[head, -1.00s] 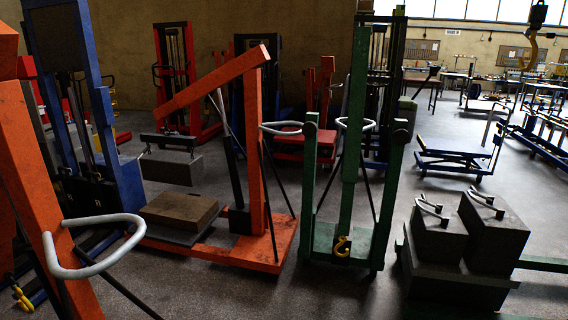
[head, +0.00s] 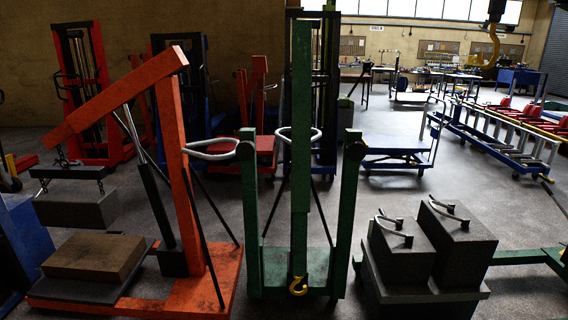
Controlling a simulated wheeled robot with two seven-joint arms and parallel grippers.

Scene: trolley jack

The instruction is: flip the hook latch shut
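A yellow hook (head: 298,286) hangs low at the front of the green lifting frame (head: 301,150), near the bottom of the picture. A larger yellow hook (head: 487,50) hangs from a dark block (head: 497,10) at the top right. Both are too small and dark for me to tell whether a latch on them is open or shut. Neither of my grippers shows in the head view.
An orange crane (head: 190,170) with a hanging grey block (head: 76,208) stands at the left. Dark weights with handles (head: 398,265) stand at the lower right. Behind are a blue trolley (head: 392,146) and a rack (head: 500,130). Grey floor (head: 480,205) is open between them.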

